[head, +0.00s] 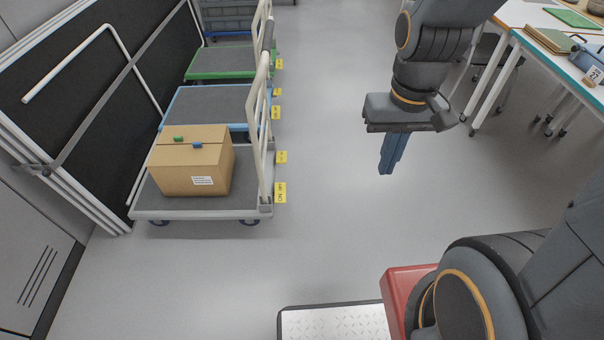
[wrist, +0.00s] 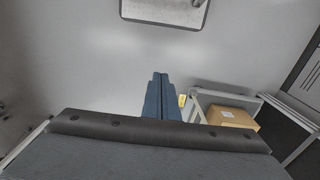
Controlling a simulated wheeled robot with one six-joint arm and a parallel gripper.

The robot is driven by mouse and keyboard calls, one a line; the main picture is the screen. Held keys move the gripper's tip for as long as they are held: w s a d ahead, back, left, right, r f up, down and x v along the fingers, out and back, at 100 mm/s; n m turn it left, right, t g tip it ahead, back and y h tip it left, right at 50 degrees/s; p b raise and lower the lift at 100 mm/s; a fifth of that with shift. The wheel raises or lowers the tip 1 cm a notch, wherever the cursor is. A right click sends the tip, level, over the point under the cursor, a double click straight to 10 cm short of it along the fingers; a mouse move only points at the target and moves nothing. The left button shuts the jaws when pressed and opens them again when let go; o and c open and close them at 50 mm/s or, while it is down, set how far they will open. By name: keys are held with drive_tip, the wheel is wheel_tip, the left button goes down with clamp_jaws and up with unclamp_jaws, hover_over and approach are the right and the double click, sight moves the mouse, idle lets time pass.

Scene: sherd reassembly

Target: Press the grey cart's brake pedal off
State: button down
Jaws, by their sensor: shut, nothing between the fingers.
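The grey cart (head: 200,214) stands nearest in the row on the left of the head view, with a cardboard box (head: 190,162) on its deck and a pale upright handle at its right end. A yellow label (head: 280,193) sits at its right end by the floor. I cannot make out the brake pedal itself. My gripper (head: 387,172) is shut and empty, pointing down over open floor to the right of the cart, well apart from it. In the wrist view its blue fingers (wrist: 160,76) are together, with the box (wrist: 230,117) beyond to the right.
A blue-edged cart (head: 205,90) and a green-edged cart (head: 220,76) stand behind the grey one, with more yellow labels at their right ends. A dark panel (head: 90,105) lines the left. A table (head: 525,45) stands at the far right. The middle floor is clear.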

drive_tip(key=shift+w+d, duration=0.1)
drive_tip(key=shift+d, duration=0.05)
drive_tip(key=w+a+f+n+y+b, duration=0.1)
drive_tip(key=w+a+f+n+b, duration=0.4)
drive_tip(key=w+f+b, duration=0.9)
drive_tip(key=w+a+f+n+y+b, duration=0.1)
drive_tip(key=w+a+f+n+b, duration=0.5)
drive_tip(key=w+f+b, duration=0.8)
drive_tip(key=w+a+f+n+y+b, duration=0.1)
drive_tip(key=w+a+f+n+b, duration=0.5)
drive_tip(key=f, duration=1.6)
drive_tip(key=w+a+b, duration=0.4)
drive_tip(key=w+b, duration=0.4)
drive_tip(key=w, duration=0.3)
drive_tip(key=shift+f+t, duration=0.3)
drive_tip(key=shift+t, duration=0.1)
drive_tip(key=b, duration=0.6)
hover_over(279, 186)
drive_tip(key=d, duration=0.1)
drive_tip(key=f, duration=0.8)
drive_tip(key=s+f, duration=0.1)
drive_tip(key=f, duration=0.3)
drive_tip(key=shift+d+f, duration=0.1)
drive_tip(key=shift+d, duration=0.05)
drive_tip(key=shift+w+f+b, duration=0.2)
drive_tip(key=shift+f+b, duration=0.3)
drive_tip(key=shift+f, duration=0.15)
